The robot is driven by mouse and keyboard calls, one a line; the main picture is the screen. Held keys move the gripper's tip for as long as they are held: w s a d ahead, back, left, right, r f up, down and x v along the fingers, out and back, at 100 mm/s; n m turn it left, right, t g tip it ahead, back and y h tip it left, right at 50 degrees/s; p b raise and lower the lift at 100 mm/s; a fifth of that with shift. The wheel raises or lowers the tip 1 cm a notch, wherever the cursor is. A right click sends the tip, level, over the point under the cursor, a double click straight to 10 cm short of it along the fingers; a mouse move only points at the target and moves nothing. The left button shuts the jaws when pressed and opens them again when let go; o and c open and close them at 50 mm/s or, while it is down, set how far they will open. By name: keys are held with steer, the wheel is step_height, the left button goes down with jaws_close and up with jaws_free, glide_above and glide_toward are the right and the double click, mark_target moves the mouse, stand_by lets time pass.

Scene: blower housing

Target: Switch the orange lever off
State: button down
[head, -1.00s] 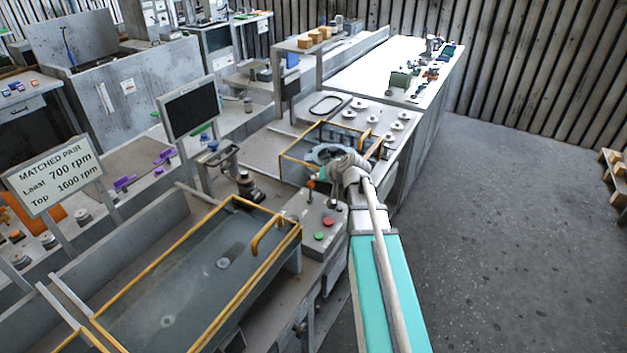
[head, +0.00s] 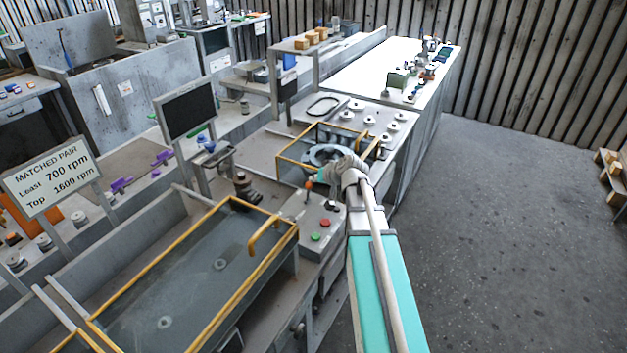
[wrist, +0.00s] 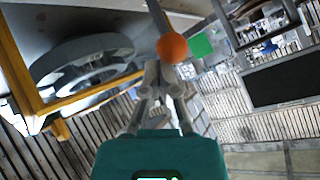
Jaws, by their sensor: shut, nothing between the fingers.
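The orange lever shows in the wrist view as an orange ball knob (wrist: 172,48) on a grey rod, right at the tips of my gripper (wrist: 163,84). My fingers are shut with nothing between them; whether they touch the knob I cannot tell. In the head view the small orange knob (head: 309,184) stands above the grey control box (head: 322,222), just left of my wrist. My wrist hides part of the space behind the lever, and the fingers are hard to make out there.
A red button (head: 325,222) and a green button (head: 315,237) are on the control box. A yellow-framed enclosure (head: 290,160) with a round housing stands behind. A dark monitor (head: 187,108) is to the left. A sign (head: 52,178) stands farther left. Open floor lies right.

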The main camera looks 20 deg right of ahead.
steer(key=shift+s+d+f+b, duration=0.15)
steer(key=shift+s+d+b, duration=0.05)
steer(key=shift+s, duration=0.2)
steer(key=shift+s+d+f+b, duration=0.15)
steer(key=shift+s, duration=0.25)
stand_by(0.6)
steer(key=shift+r+p, duration=0.2)
steer(key=shift+p, duration=0.1)
steer(key=shift+w+r+p, duration=0.15)
steer(key=shift+r+p, duration=0.45)
steer(key=shift+r, duration=0.1)
stand_by(0.4)
